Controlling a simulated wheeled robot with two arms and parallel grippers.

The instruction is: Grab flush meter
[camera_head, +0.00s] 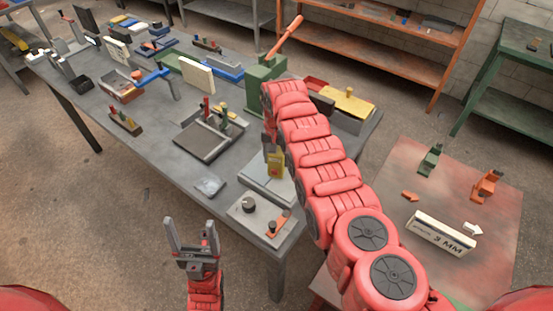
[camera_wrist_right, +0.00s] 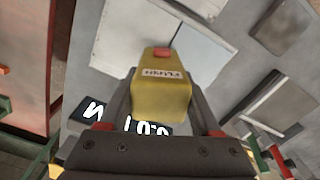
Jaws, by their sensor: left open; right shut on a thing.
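The flush meter appears as a small yellow block (camera_head: 276,163) with a label, above the right end of the grey bench. In the head view my right gripper (camera_head: 270,143) is partly hidden behind my arm. A dark panel with white characters (camera_wrist_right: 125,123) shows by the block, partly covered by the gripper. My left gripper (camera_head: 191,232) is open and empty, in front of the bench.
A pale plate (camera_head: 262,188) lies below the meter. A grey plate with a black knob (camera_head: 249,205) sits at the bench's near corner. A tray (camera_head: 208,138) and a green vise (camera_head: 262,85) stand further back. A reddish mat (camera_head: 400,220) holds loose parts at right.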

